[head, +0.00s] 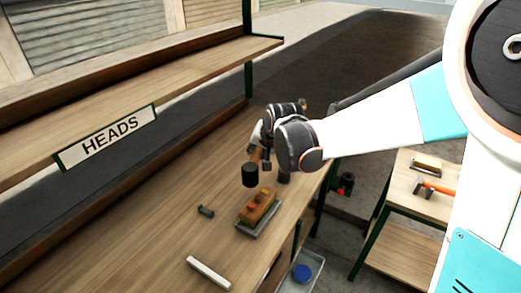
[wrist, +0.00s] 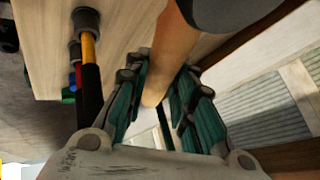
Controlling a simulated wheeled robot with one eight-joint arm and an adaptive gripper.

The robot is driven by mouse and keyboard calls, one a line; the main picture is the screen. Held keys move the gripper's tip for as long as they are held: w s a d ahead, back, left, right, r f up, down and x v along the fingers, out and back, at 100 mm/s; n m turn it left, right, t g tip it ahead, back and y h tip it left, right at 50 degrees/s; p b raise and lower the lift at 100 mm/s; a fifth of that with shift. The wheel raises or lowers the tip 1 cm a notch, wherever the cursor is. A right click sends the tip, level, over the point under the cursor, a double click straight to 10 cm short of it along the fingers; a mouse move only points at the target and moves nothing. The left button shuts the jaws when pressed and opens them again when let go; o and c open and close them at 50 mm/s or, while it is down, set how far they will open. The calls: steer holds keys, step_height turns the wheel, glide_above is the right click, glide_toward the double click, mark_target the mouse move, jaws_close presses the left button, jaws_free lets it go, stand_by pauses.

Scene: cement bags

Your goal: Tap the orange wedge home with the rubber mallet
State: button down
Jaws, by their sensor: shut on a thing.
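My gripper (head: 262,152) is above the wooden bench and shut on the mallet's wooden handle, which shows between the fingers (wrist: 158,85) in the wrist view. The mallet's black head (head: 250,175) hangs above and just behind a wooden block in the head view; it also shows at the top of the wrist view (wrist: 235,12). The block sits on a grey base (head: 262,231) on the bench. Small orange parts (head: 253,209) show on the block; the wedge is among them but too small to make out its seating. Head and block look apart.
A small dark piece (head: 206,211) and a pale bar (head: 209,272) lie on the bench. A shelf signed HEADS (head: 108,137) runs along the left. A side table at right holds an orange-handled hammer (head: 436,188). A yellow-and-black handle (wrist: 89,70) stands near my gripper.

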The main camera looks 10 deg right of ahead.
step_height(320, 180, down, 6)
steer(key=b, duration=0.5)
steer(key=shift+f, duration=0.25)
steer(key=shift+f, duration=0.1)
step_height(320, 180, down, 4)
steer(key=b, duration=0.3)
steer(key=shift+r+p, duration=1.45)
steer(key=shift+r, duration=0.65)
step_height(320, 180, down, 5)
steer(key=b, duration=0.3)
steer(key=shift+r+b, duration=0.2)
steer(key=shift+b, duration=0.15)
steer(key=shift+r+p, duration=1.5)
steer(key=shift+r, duration=0.55)
